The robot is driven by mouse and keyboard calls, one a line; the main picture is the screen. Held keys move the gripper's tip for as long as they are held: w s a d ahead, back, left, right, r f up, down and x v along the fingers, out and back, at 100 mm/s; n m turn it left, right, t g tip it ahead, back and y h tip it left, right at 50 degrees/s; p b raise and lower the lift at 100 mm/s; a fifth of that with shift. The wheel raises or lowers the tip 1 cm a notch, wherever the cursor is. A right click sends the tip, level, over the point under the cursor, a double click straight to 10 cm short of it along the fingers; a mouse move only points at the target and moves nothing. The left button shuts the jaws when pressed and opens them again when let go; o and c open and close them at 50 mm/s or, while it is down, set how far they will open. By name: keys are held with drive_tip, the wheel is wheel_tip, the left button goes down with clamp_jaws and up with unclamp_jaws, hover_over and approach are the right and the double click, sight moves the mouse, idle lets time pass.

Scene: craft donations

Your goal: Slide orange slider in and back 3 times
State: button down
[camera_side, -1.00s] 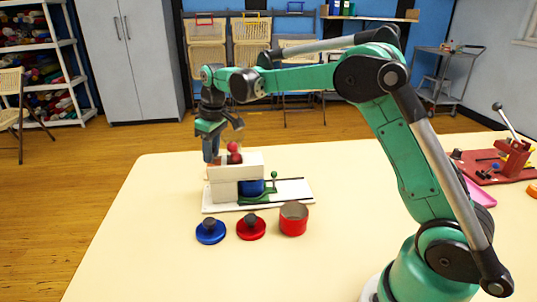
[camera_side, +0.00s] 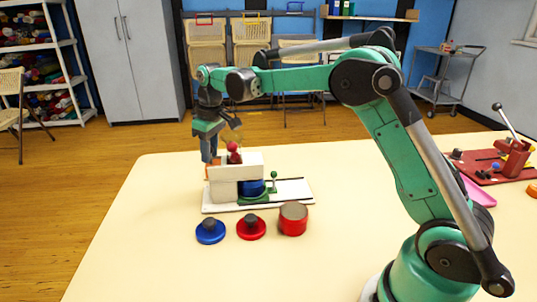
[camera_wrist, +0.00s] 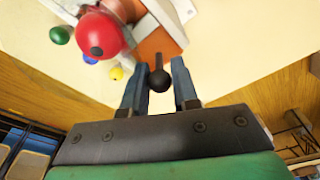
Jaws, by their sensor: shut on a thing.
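The orange slider (camera_wrist: 157,43) sticks out of the white housing (camera_side: 237,171). Its orange end (camera_side: 208,172) shows at the housing's left side in the side view. A black knob (camera_wrist: 159,80) on a short stem rises from it. My gripper (camera_wrist: 159,68), with blue fingers, is shut on this knob, one finger on each side. In the side view my gripper (camera_side: 210,155) hangs at the housing's left end. A red ball (camera_wrist: 100,35) sits beside the slider and tops the housing (camera_side: 233,147). Fingertip contact is hard to make out.
A blue cylinder (camera_side: 251,187) and a green clamp (camera_side: 273,187) stand on the white base (camera_side: 295,192). In front lie a blue knobbed lid (camera_side: 210,233), a red knobbed lid (camera_side: 251,228) and a red can (camera_side: 293,220). A red board (camera_side: 490,168) with parts is at right.

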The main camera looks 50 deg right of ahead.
drive_tip(key=shift+w+a, duration=1)
drive_tip(key=shift+w, duration=0.1)
drive_tip(key=shift+w+a, duration=0.15)
drive_tip(key=shift+a, duration=0.15)
idle(0.4)
drive_tip(key=shift+s+d, duration=1.4)
drive_tip(key=shift+s, duration=0.05)
drive_tip(key=shift+w+a, duration=1.35)
drive_tip(key=shift+a, duration=0.05)
idle(0.4)
